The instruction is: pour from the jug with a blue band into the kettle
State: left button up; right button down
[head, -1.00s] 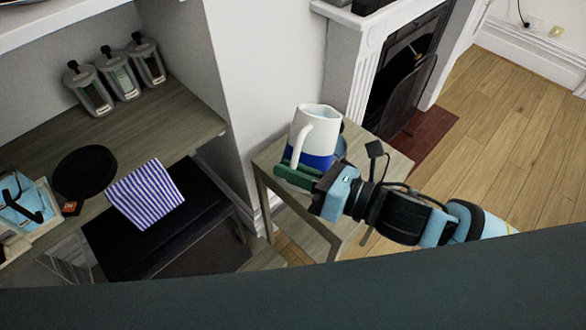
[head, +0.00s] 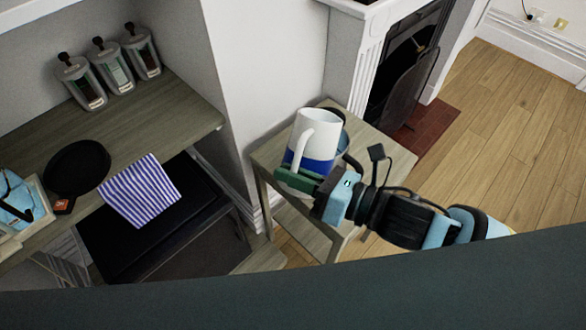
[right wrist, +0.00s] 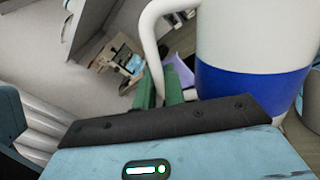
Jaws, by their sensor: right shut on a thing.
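The white jug with a blue band (head: 316,134) is over the small wooden side table, roughly upright. My right gripper (head: 298,180) is shut on the jug's handle. In the right wrist view, the green fingers (right wrist: 162,92) are at the lower part of the handle, beside the jug's white and blue wall (right wrist: 250,84). Whether the jug's base touches the table is hidden. A blue-grey object with dark parts (head: 343,143) is mostly hidden behind the jug; I cannot tell if it is the kettle. My left gripper is not in view.
The side table (head: 268,153) stands by the wall and fireplace (head: 350,75). On the shelf at left are several canisters (head: 112,68), a black pan (head: 80,165), a striped cloth (head: 140,190) and a tray (head: 42,212) holding a light blue item with a black handle.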

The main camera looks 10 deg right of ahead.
jog(key=shift+f+b, duration=0.45)
jog(key=shift+f, duration=0.05)
jog(key=shift+f+m, duration=0.4)
jog(key=shift+f, duration=0.15)
dwell(0.4)
jog(key=shift+r, duration=0.1)
jog(key=shift+p, duration=0.3)
